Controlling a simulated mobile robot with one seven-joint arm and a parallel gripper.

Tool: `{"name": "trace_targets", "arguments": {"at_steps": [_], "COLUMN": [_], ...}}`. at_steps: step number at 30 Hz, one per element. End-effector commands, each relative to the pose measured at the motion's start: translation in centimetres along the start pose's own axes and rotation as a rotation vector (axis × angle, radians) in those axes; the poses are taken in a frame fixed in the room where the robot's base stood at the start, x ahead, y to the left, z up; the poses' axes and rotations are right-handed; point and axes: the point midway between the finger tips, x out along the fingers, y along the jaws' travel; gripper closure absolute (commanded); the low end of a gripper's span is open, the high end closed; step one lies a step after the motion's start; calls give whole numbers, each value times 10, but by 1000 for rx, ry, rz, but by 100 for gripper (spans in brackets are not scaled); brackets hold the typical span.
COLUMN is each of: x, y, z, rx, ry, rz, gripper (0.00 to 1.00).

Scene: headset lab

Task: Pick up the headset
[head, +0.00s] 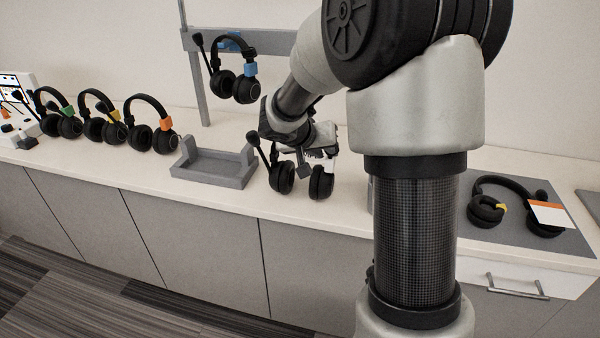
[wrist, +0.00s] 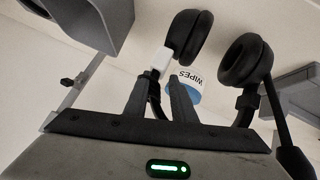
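A black headset with a white band clip (wrist: 160,60) and a boom mic is directly below my gripper; its ear cups show in the head view (head: 321,182) and in the wrist view (wrist: 245,60). My gripper (wrist: 161,78) is low over the counter with its fingers apart. A thin dark stretch of the headband appears between the fingers, with a gap visible beside it. The top of the headband is hidden by my gripper. Whether the ear cups touch the counter is hard to tell.
A grey cradle (head: 213,181) stands left of the headset. Behind, a headset with blue clips (head: 233,85) hangs on a grey stand (head: 198,88). Several headsets line the counter's left. A wipes tub (wrist: 186,88) is close by. A yellow-clipped headset (head: 486,210) lies on a grey mat (head: 500,232) at right.

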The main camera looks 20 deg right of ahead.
Motion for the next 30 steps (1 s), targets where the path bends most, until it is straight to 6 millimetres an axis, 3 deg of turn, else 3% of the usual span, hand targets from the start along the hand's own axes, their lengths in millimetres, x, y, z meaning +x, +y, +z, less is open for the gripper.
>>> {"name": "trace_targets", "arguments": {"at_steps": [3,14,30], "x": [0,-4,-64], "y": [0,1,30], "z": [0,-4,-64], "rx": [0,1,2], "ry": [0,2,3], "rz": [0,0,-1], "gripper": [100,100,100]}}
